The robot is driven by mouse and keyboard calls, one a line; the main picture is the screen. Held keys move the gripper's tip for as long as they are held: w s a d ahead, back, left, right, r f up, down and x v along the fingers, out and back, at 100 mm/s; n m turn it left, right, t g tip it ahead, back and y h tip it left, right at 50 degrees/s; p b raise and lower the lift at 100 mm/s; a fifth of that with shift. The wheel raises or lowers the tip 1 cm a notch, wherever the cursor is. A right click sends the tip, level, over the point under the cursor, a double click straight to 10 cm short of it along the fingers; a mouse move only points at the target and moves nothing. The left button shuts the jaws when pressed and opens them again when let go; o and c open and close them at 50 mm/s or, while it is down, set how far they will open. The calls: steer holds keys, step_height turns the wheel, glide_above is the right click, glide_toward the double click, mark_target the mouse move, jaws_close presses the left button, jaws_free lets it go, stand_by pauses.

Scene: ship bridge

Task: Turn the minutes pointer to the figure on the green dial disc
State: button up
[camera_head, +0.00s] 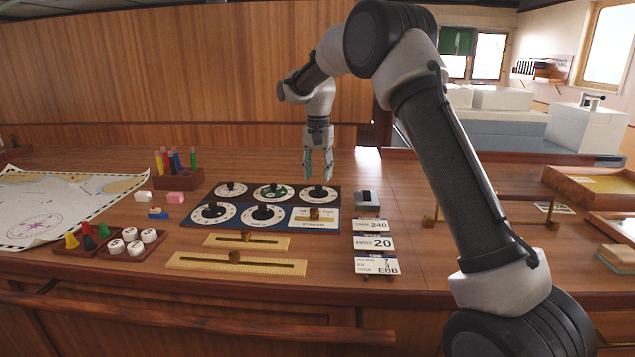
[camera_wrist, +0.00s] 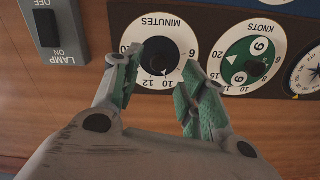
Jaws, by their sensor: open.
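The minutes dial (camera_head: 319,194) is the right-hand one in the back row. In the wrist view its white face (camera_wrist: 160,24) appears upside down, with a black round knob (camera_wrist: 158,50) and a small white pointer mark near the 10 and 12 figures. The green dial disc (camera_wrist: 236,64), labelled knots, is beside it; it also shows in the head view (camera_head: 273,192). It carries black figures on white spots; I cannot tell 6 from 9. My gripper (camera_head: 318,178) is open and empty above the minutes dial. In the wrist view its fingertips (camera_wrist: 160,66) flank the knob; no contact shows.
A lamp switch (camera_wrist: 46,28) is next to the minutes dial. Two larger dials on a blue board (camera_head: 238,214) and brass sliders (camera_head: 237,260) lie in front. Cards (camera_head: 375,242) lie to the right. A pencil rack (camera_head: 178,178) and trays of pieces (camera_head: 138,243) stand left.

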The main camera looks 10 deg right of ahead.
mark_target(318, 186)
steer(key=shift+f, duration=1.65)
jaws_close()
steer(key=shift+n, duration=0.3)
